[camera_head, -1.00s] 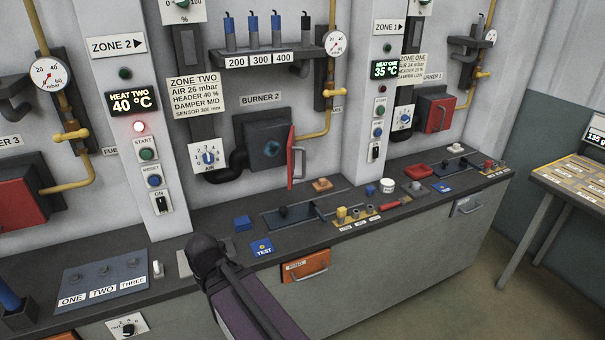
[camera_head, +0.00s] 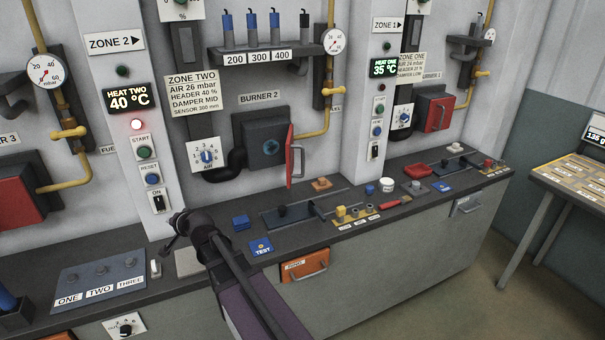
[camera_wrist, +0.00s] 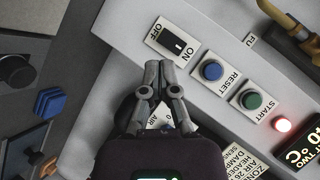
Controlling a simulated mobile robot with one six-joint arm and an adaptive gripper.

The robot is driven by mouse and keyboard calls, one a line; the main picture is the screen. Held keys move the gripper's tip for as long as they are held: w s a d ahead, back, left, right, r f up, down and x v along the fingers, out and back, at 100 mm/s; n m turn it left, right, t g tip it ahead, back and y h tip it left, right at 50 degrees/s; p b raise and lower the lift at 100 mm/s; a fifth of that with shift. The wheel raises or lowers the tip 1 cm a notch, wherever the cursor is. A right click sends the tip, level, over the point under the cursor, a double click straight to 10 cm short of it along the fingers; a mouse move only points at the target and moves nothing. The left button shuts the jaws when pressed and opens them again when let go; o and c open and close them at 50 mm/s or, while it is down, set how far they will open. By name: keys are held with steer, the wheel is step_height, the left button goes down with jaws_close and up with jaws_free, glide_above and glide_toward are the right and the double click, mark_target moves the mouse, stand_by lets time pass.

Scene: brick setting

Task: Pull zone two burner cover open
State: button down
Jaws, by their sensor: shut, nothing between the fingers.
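The zone two burner, labelled BURNER 2, is a dark box (camera_head: 255,140) on the wall in the head view. Its red cover (camera_head: 291,157) stands swung out from the box on the right side, edge towards me, with the burner face and its blue centre exposed. My gripper (camera_head: 173,238) is low and left of the burner, in front of the zone two control column and well apart from the cover. In the wrist view my gripper (camera_wrist: 159,68) is shut and empty, with its fingertips by the ON/OFF switch (camera_wrist: 173,43). The cover is not seen in the wrist view.
The dark worktop (camera_head: 225,265) lies below, with a blue block (camera_head: 241,222), a blue TEST plate (camera_head: 261,247) and a black slider (camera_head: 283,212). The air dial (camera_head: 207,156) and black elbow pipe (camera_head: 230,168) are left of the burner. A yellow pipe (camera_head: 325,120) runs at its right.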

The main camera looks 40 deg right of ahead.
steer(key=w+d+r+m+t+h+b, duration=0.1)
steer(key=w+d+r+m+t+h, duration=0.25)
steer(key=d+r+m+h, duration=0.45)
steer(key=w+d+r+m+t+h+b, duration=0.15)
steer(key=w+d+r+m+h, duration=0.35)
steer(key=d+m, duration=0.6)
steer(key=s+d+f+m+g+h, duration=0.3)
steer(key=s+d+f+m+g, duration=0.1)
steer(key=m+g, duration=0.7)
steer(key=s+d+f+m+g+h, duration=0.4)
steer(key=s+d+m+g, duration=0.3)
steer(key=m+g, duration=0.4)
steer(key=s+m, duration=0.1)
steer(key=m, duration=0.5)
steer(key=shift+s+d+b, duration=0.25)
steer(key=shift+s+b, duration=0.05)
steer(key=shift+d+f, duration=0.1)
